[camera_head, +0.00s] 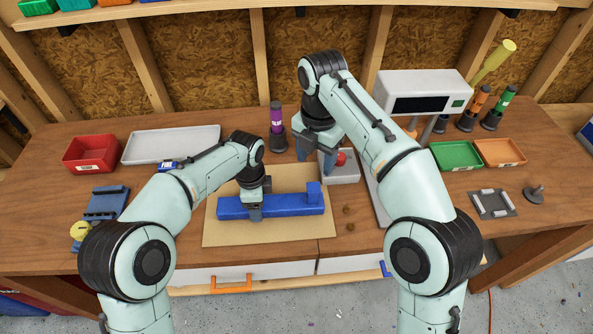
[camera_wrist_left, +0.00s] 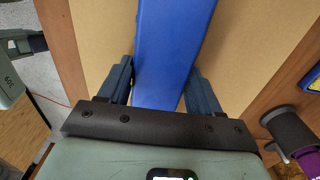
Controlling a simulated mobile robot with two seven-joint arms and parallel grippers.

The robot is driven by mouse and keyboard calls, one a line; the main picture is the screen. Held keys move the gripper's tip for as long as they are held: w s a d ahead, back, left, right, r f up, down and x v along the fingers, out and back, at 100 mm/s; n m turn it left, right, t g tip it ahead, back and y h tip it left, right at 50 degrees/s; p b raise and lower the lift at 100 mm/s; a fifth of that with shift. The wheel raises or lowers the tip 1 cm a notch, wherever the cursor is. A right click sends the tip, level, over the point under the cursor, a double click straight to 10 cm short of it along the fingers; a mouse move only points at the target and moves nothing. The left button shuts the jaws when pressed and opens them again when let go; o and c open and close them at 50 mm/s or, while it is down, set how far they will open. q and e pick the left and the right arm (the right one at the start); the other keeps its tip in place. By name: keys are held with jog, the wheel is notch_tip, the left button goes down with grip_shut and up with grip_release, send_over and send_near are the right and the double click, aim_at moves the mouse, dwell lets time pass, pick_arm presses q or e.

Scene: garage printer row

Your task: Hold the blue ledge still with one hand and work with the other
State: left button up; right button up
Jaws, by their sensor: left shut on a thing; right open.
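The blue ledge (camera_head: 285,205) is a long bar with a raised block at its right end. It lies on a tan board (camera_head: 225,238) on the bench. My left gripper (camera_head: 254,212) is shut on the ledge left of its middle. In the left wrist view the blue ledge (camera_wrist_left: 168,55) runs between the two fingers of my left gripper (camera_wrist_left: 160,92). My right gripper (camera_head: 318,162) is open, behind the board, at the left side of a grey tray (camera_head: 345,178) with a red round thing (camera_head: 341,159) in it. Whether its fingers touch the tray I cannot tell.
A red bin (camera_head: 91,154) and a white tray (camera_head: 170,145) stand at the back left. Green (camera_head: 456,155) and orange (camera_head: 500,152) bins stand right. A purple spool-like tube (camera_head: 277,120) stands behind the board. Two small brown bits (camera_head: 349,210) lie right of the board.

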aim_at(316, 187)
jog(key=n, duration=0.8)
jog(key=f+n, duration=0.1)
jog(key=n, duration=1.7)
jog(key=shift+d+f, duration=0.15)
jog(key=shift+d, duration=0.15)
jog(key=shift+f, duration=6)
jog(key=shift+c, duration=0.3)
jog(key=c, duration=1)
